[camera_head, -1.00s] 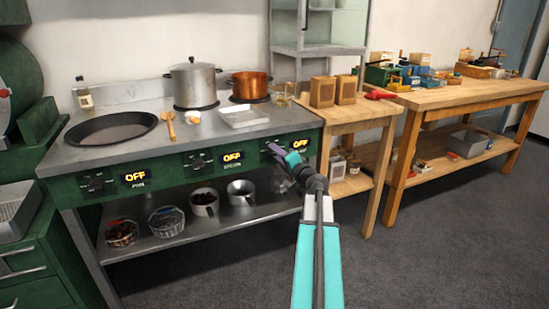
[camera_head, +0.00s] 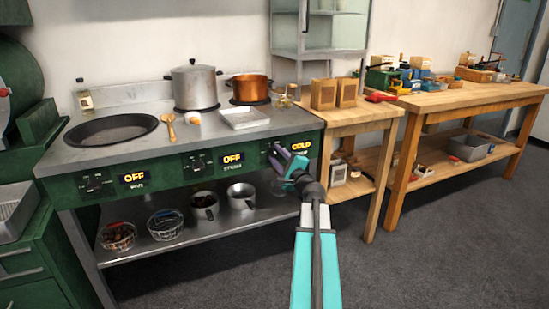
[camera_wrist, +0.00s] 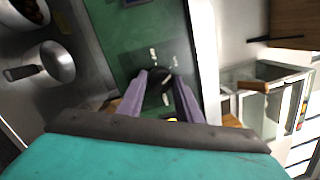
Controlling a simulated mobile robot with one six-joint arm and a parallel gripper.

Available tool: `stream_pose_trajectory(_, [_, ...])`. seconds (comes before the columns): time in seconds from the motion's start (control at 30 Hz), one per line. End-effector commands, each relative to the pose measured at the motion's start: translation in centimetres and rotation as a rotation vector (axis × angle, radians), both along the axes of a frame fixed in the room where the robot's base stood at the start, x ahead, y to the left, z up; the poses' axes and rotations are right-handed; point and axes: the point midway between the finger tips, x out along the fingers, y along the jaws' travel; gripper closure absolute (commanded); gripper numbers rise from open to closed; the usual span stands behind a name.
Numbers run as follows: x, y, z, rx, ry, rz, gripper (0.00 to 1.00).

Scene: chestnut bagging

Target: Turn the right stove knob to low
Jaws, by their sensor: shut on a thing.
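The right stove knob is a dark knob (camera_wrist: 161,84) on the green front panel, in the wrist view. My gripper (camera_wrist: 165,88) has its two purple fingers on either side of the knob and is shut on it. In the head view my gripper (camera_head: 279,155) is at the right end of the stove front and hides most of this knob. The right display (camera_head: 301,146) beside it is lit yellow and appears to read COLD. The middle display (camera_head: 232,160) and the left display (camera_head: 134,177) read OFF.
A steel pot (camera_head: 194,87) and a copper pot (camera_head: 250,88) stand at the back of the stove, with a dark pan (camera_head: 111,130) at left. A wooden table (camera_head: 350,114) adjoins on the right. Baskets and metal cups sit on the lower shelf.

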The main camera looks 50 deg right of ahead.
Motion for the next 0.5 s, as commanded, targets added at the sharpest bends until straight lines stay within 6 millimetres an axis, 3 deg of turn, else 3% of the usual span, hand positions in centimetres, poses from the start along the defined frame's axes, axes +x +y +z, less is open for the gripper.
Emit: stream_pose_trajectory(0.5, [-0.11, -0.36, 0.09, 0.049, -0.021, -0.008, 0.91])
